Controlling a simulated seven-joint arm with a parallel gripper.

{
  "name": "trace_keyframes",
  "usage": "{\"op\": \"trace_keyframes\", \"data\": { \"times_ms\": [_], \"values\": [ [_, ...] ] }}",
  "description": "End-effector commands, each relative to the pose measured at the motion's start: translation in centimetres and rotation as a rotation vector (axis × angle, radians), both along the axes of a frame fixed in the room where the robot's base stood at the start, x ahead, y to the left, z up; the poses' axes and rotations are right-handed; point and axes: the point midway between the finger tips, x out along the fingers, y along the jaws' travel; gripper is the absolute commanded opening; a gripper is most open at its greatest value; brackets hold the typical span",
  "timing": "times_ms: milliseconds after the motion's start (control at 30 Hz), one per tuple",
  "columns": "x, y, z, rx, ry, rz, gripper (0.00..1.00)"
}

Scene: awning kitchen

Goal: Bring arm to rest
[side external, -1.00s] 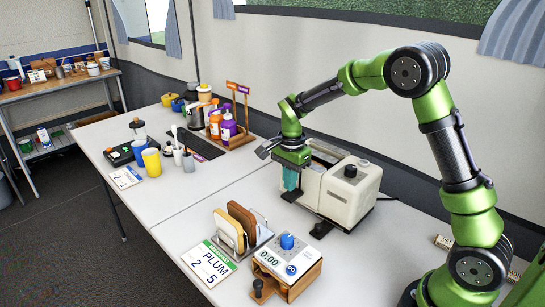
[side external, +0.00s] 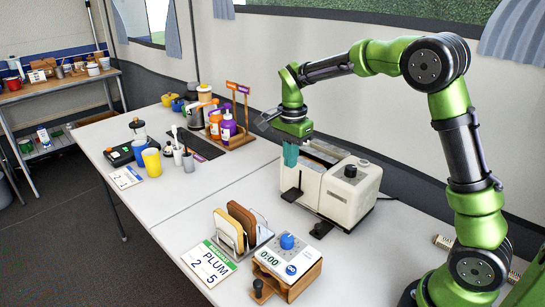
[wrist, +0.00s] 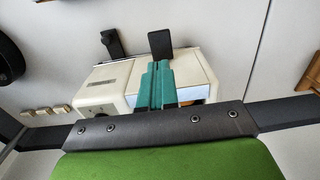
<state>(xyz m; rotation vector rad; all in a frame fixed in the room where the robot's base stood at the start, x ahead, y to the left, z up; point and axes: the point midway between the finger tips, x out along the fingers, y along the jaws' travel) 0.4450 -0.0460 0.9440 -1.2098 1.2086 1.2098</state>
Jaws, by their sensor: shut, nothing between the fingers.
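My arm is raised over the table, bent at the elbow. My gripper (side external: 291,157) points down with its teal fingers above the far left end of the cream toaster (side external: 352,200). In the wrist view the fingers of my gripper (wrist: 156,86) are pressed together with nothing between them. The toaster (wrist: 119,86) lies below them in that view, its slot partly hidden by the fingers.
Bottles (side external: 228,128) in a wooden caddy, cups (side external: 151,162) and a dark mat stand farther back. The left front tabletop is clear.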

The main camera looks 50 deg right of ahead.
Motion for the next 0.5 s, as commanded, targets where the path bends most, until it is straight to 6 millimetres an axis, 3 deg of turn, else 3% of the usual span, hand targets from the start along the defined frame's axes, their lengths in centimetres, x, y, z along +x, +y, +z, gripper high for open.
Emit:
{"op": "trace_keyframes", "data": {
  "times_ms": [200,500],
  "values": [
    [-0.01,-0.01,1.25,0.0,0.0,0.0,0.0],
    [-0.01,-0.01,1.3,0.0,0.0,0.005,0.0]
  ]
}}
